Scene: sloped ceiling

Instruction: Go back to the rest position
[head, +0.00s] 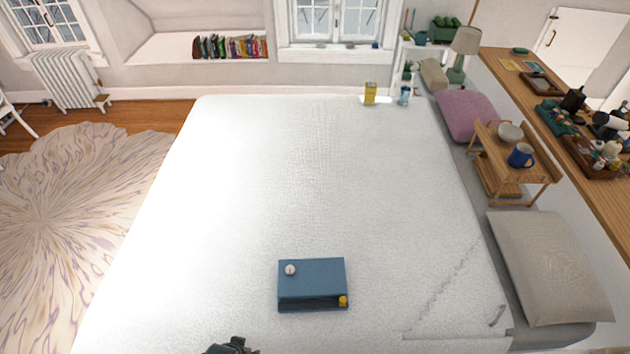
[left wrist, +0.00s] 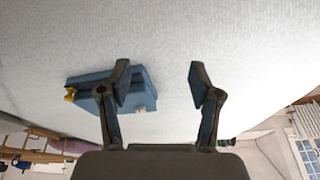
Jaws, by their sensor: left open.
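My left gripper (left wrist: 160,82) is open and empty in the left wrist view, its two dark fingers spread apart over the white bed. In the head view only a small dark part of an arm or gripper shows at the bottom edge, left of the middle. A blue box (head: 312,280) lies on the near part of the bed, with a small white round thing (head: 291,269) on top and a small yellow thing (head: 343,301) at its near right corner. The box also shows in the left wrist view (left wrist: 140,90), partly behind one finger. My right gripper is not in view.
The white bed (head: 290,180) is mostly clear. A yellow can (head: 370,93) and a blue item (head: 404,96) stand at its far edge. Pillows (head: 550,265) and a wooden tray table (head: 510,160) with a blue mug (head: 521,155) line the right side.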

